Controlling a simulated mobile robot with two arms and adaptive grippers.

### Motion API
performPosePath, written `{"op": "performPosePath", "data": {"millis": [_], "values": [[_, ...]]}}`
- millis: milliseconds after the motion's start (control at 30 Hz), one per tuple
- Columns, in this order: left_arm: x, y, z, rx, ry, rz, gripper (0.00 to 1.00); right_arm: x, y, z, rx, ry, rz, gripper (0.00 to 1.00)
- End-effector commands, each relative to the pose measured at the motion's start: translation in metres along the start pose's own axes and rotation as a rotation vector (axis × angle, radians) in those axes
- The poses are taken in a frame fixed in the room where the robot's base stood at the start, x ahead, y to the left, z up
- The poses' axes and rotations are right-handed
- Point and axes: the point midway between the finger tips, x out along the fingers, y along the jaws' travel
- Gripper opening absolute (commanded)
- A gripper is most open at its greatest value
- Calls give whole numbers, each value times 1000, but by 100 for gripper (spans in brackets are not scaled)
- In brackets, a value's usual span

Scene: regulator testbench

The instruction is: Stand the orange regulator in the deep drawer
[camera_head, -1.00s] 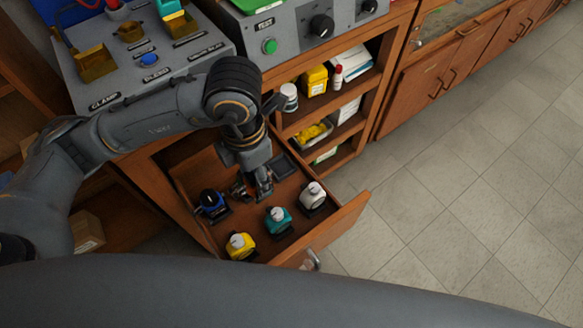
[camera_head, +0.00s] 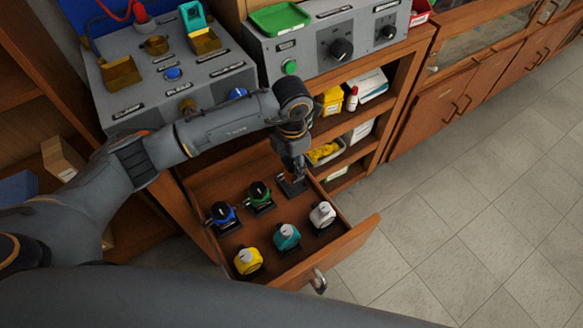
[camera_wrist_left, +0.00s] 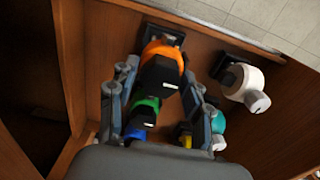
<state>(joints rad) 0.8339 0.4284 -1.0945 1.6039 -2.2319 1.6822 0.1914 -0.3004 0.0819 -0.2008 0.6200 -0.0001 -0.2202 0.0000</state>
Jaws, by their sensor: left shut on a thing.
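The open deep drawer (camera_head: 350,240) holds several regulators on dark square stands: blue (camera_head: 222,212), green (camera_head: 259,194), yellow (camera_head: 247,260), teal (camera_head: 287,235) and white (camera_head: 322,213). My left gripper (camera_head: 293,178) reaches down at the drawer's back right, over a dark square stand (camera_head: 290,187). In the left wrist view, the left gripper (camera_wrist_left: 158,76) is shut on the orange regulator (camera_wrist_left: 163,50), which has a black front. A dark stand (camera_wrist_left: 165,34) shows just beyond it; I cannot tell whether they touch. The gripper hides the orange regulator in the head view. My right gripper is not in view.
Open shelves (camera_head: 345,140) with a yellow container (camera_head: 330,98) and a white bottle (camera_head: 352,99) stand right beside the gripper. The grey test benches (camera_head: 185,75) are above and behind the drawer. Floor to the right is clear.

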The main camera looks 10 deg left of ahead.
Motion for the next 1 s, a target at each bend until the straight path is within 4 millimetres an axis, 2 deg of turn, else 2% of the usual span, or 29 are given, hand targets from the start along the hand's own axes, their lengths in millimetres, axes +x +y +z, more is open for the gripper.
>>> {"op": "performPosePath", "data": {"millis": [100,200,600,633,700,733,1000], "values": [[17,-2,-1,-1,3,-3,0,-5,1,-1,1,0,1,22],[26,-1,-1,0,0,-2,0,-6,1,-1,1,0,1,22],[32,-1,0,0,-1,-1,0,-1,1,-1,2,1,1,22],[32,-1,-1,0,1,-1,56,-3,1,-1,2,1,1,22],[31,-1,-1,0,1,-1,70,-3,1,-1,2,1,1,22],[31,-1,-1,0,2,-1,72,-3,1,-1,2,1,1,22],[31,-1,-1,0,2,-1,72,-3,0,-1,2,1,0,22]]}}
